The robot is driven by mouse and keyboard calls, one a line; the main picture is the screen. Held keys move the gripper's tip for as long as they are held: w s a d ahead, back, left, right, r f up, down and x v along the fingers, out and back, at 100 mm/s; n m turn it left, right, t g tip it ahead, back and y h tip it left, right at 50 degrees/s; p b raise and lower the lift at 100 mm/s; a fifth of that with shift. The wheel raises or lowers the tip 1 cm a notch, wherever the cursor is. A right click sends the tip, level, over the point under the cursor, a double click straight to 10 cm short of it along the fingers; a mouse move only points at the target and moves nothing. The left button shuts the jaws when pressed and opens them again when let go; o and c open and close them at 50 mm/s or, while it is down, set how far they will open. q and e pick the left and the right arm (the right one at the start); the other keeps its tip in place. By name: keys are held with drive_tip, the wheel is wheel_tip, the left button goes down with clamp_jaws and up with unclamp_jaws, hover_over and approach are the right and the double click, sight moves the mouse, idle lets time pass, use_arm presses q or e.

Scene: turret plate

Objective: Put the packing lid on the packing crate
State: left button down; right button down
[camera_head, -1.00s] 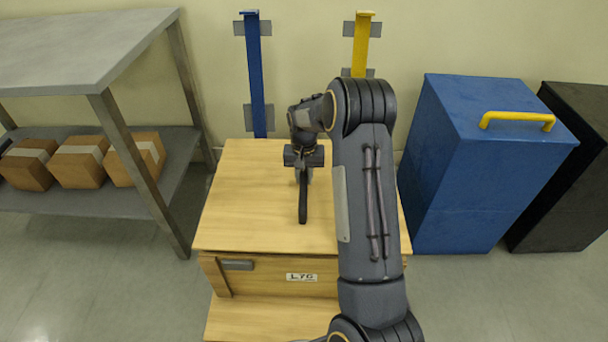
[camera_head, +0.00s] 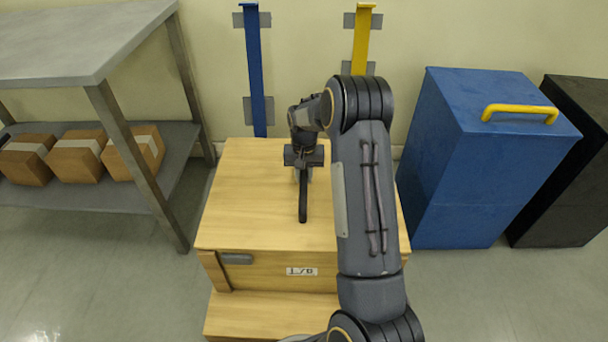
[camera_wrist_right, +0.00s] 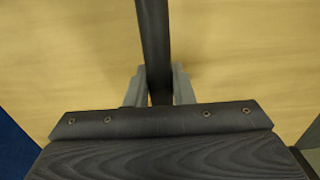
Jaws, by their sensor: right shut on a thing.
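The packing lid (camera_head: 255,200) is a pale wooden panel with a dark bar handle (camera_head: 303,205). It lies over the top of the wooden packing crate (camera_head: 270,271), whose front shows below the lid's front edge. I cannot tell whether the lid is fully seated. My right gripper (camera_head: 303,176) is above the lid, shut on the dark handle. In the right wrist view the handle (camera_wrist_right: 154,45) runs between the two grey fingers, with the wooden lid (camera_wrist_right: 70,65) behind. My right arm hides the lid's right part. My left gripper is not in view.
A grey metal shelf (camera_head: 75,45) with several cardboard boxes stands at the left. A blue box (camera_head: 440,170) with a yellow handle and a black box (camera_head: 570,200) stand at the right. Blue (camera_head: 255,70) and yellow (camera_head: 362,35) posts stand at the wall.

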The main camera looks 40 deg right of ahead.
drive_tip(key=shift+w+f, duration=0.1)
drive_tip(key=shift+f, duration=0.1)
drive_tip(key=c, duration=1.3)
unclamp_jaws()
drive_tip(key=shift+o, duration=0.7)
drive_tip(key=shift+s+f, duration=0.2)
wheel_tip(320, 180, up, 8)
drive_tip(key=p, duration=0.3)
drive_tip(key=shift+w, duration=0.1)
drive_tip(key=shift+r, duration=0.1)
drive_tip(key=shift+r, duration=0.1)
